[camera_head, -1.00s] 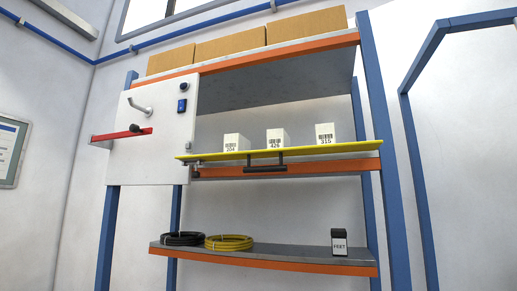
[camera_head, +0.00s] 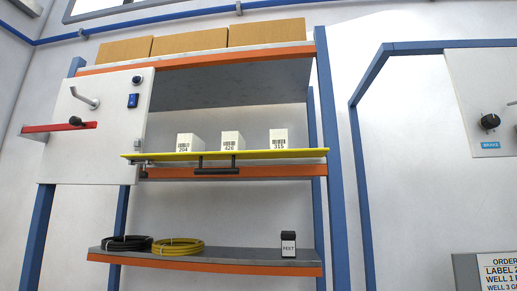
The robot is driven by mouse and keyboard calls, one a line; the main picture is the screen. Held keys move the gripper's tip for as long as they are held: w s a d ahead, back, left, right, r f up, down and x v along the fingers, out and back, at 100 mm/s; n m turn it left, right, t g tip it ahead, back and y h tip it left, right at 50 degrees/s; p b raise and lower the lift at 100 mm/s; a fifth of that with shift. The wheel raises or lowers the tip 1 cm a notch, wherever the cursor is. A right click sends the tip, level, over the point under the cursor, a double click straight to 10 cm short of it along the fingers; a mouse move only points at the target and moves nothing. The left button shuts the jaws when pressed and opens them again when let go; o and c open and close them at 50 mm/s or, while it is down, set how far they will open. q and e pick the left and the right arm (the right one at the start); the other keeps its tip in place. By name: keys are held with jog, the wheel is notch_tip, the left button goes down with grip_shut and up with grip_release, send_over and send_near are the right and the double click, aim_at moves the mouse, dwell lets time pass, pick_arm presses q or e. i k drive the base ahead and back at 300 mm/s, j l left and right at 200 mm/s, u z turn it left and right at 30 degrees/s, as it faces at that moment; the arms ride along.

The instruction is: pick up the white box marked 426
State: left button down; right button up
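The white box marked 426 (camera_head: 231,140) stands upright on the middle shelf, behind the yellow front bar (camera_head: 260,154). It is the middle one of three white boxes, each with a barcode on its front. The box marked 204 (camera_head: 188,142) stands to its left and the box marked 315 (camera_head: 278,138) to its right, with gaps between them. Neither of my grippers shows in the head view.
A dark handle (camera_head: 215,171) hangs below the yellow bar. A white panel (camera_head: 90,130) with a red lever (camera_head: 60,127) covers the shelf's left side. Below lie black (camera_head: 124,243) and yellow coils (camera_head: 178,246) and a black FEET box (camera_head: 288,244). Cardboard boxes (camera_head: 190,41) stand on top.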

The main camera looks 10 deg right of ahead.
aim_at(234, 140)
jog(key=i+j+z, duration=0.15)
jog(key=j, duration=0.45)
jog(key=i+j+z, duration=0.15)
jog(key=j, duration=0.45)
jog(key=i+j+z, duration=0.15)
jog(key=j, duration=0.5)
jog(key=j+z, duration=0.15)
jog(key=j, duration=0.45)
